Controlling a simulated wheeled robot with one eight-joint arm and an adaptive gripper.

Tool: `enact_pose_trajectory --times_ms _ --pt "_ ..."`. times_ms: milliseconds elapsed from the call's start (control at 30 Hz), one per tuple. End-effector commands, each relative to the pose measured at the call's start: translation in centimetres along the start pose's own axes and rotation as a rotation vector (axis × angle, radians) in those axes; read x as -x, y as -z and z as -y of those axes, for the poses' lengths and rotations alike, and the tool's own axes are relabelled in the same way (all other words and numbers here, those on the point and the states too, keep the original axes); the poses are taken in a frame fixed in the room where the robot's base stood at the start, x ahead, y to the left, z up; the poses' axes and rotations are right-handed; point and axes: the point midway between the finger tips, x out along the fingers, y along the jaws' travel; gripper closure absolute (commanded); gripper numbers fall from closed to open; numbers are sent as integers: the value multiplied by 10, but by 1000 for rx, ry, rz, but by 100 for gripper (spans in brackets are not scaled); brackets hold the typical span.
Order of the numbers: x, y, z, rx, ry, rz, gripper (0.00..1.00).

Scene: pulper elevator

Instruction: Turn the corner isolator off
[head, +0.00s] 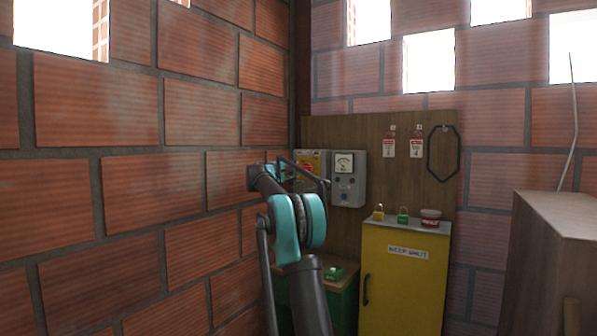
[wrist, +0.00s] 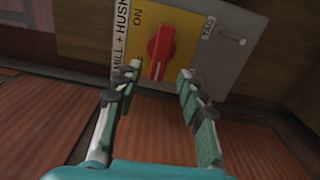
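The corner isolator is a grey box with a yellow plate (wrist: 186,36) and a red rotary handle (wrist: 160,53). The lettering reads "MILL + HUSK" along one edge and "ON" beside the handle. In the wrist view the handle lies lengthwise roughly up and down the picture; I cannot tell its setting for sure. My gripper (wrist: 160,77) is open, its two fingers apart either side of the handle's near end, not visibly touching it. In the head view the isolator's yellow plate (head: 323,159) shows at the back corner, partly hidden behind my arm and gripper.
A brick wall (head: 120,190) runs close along my arm's left. A grey meter box (head: 348,180) is mounted right of the isolator. A yellow cabinet (head: 402,285) with padlocks on top stands below right. A wooden box (head: 555,230) is at far right.

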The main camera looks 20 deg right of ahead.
Motion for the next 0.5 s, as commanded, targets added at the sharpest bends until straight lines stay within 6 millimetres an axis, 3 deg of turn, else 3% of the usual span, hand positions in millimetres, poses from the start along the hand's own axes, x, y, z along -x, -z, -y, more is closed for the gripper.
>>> enact_pose_trajectory --times_ms 200,500 --pt "41 0 0 0 0 -2 60" --pt "62 0 0 0 0 0 60"
